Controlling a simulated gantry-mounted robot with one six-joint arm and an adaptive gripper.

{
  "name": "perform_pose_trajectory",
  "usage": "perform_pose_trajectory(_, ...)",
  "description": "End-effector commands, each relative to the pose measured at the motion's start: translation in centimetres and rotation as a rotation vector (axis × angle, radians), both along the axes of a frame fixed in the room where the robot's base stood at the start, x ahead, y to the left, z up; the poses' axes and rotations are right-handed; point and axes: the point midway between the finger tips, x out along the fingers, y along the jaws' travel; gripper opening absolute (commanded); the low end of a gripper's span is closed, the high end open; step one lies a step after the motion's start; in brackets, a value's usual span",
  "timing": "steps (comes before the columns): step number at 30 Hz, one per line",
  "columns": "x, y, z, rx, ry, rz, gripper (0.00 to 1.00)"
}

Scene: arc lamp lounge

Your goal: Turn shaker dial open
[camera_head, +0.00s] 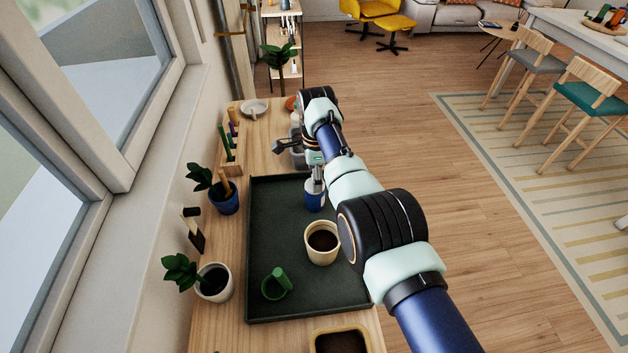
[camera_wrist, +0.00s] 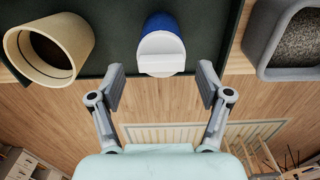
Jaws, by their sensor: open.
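The shaker (camera_wrist: 161,38) has a blue body and a white top. In the wrist view its white dial end (camera_wrist: 161,64) faces me, just beyond the gap between my fingertips. In the head view the shaker (camera_head: 315,200) stands at the right side of the dark green tray (camera_head: 268,215), under the end of my arm. My gripper (camera_wrist: 161,84) is open and empty, with one finger on each side of the line to the dial. I see no contact. The arm partly hides the gripper in the head view, and the dial's setting cannot be made out.
A cream pot of soil (camera_head: 322,250) stands near the shaker on the tray, and a green cup-like item (camera_head: 277,284) lies nearer. A grey container (camera_wrist: 300,45) is on the shaker's other side. Potted plants (camera_head: 223,195) line the window side.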

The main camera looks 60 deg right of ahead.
Motion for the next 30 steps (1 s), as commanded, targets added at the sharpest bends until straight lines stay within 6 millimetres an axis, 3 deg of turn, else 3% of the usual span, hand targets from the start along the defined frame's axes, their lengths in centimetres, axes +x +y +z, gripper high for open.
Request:
perform_pose_trajectory(3,0.0,0.02,-1.12,0.001,0.001,0.0,0.77)
perform_pose_trajectory(11,0.01,0.01,-1.15,0.0,0.0,0.001,0.77)
perform_pose_trajectory(22,0.01,0.02,-1.15,0.0,0.0,0.001,0.17)
perform_pose_trajectory(30,0.01,0.01,-1.14,0.0,0.0,0.029,0.17)
